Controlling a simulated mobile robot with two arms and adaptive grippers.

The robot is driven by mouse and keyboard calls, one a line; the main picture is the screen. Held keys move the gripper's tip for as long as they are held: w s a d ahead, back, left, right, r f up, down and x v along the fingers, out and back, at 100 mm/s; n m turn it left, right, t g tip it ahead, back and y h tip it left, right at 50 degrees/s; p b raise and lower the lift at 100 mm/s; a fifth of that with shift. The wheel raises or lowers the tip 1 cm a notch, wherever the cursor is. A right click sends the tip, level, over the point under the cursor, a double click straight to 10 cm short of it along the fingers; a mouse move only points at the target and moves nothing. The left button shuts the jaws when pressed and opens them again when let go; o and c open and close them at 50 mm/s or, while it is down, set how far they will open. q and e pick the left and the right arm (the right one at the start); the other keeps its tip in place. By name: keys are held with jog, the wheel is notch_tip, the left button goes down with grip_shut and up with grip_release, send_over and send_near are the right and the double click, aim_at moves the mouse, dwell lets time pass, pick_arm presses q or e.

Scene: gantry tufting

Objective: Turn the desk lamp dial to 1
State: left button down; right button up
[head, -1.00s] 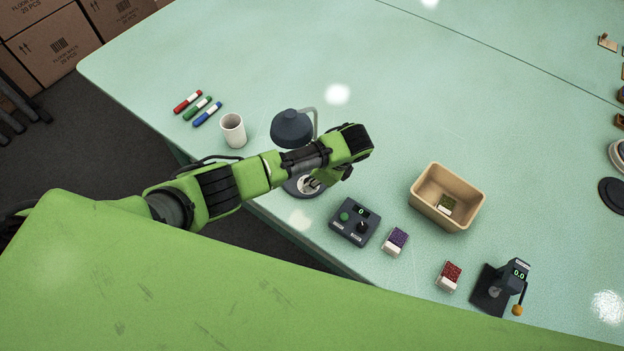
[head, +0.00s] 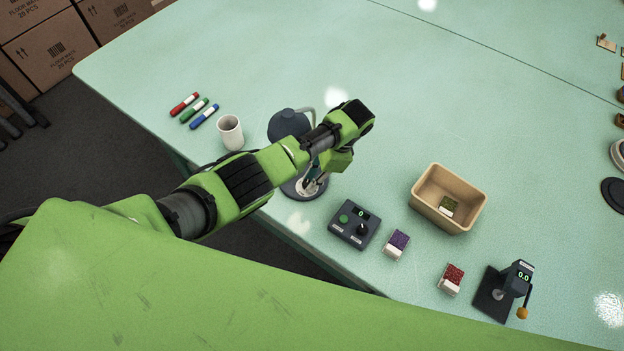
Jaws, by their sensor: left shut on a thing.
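The desk lamp (head: 287,122) stands on the green table with a dark shade, a grey curved neck and a round dark base (head: 291,190). A pale dial (head: 307,187) shows on the base, partly covered by my fingers. My left gripper (head: 311,183) points down at the base from above and is shut on the dial. The dial's markings are too small to read, and my arm hides part of the lamp. My right gripper is not in view.
A dark control box (head: 354,224) with a green button sits just right of the lamp. A white cup (head: 230,133) and several markers (head: 194,111) lie left. A tan bin (head: 447,198), a purple-topped block (head: 397,244), a red-topped block (head: 451,279) and a dark device (head: 503,290) stand right.

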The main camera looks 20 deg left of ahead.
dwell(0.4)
pick_arm(q)
jog(key=c, duration=1.8)
grip_release()
jog(key=shift+c, duration=0.2)
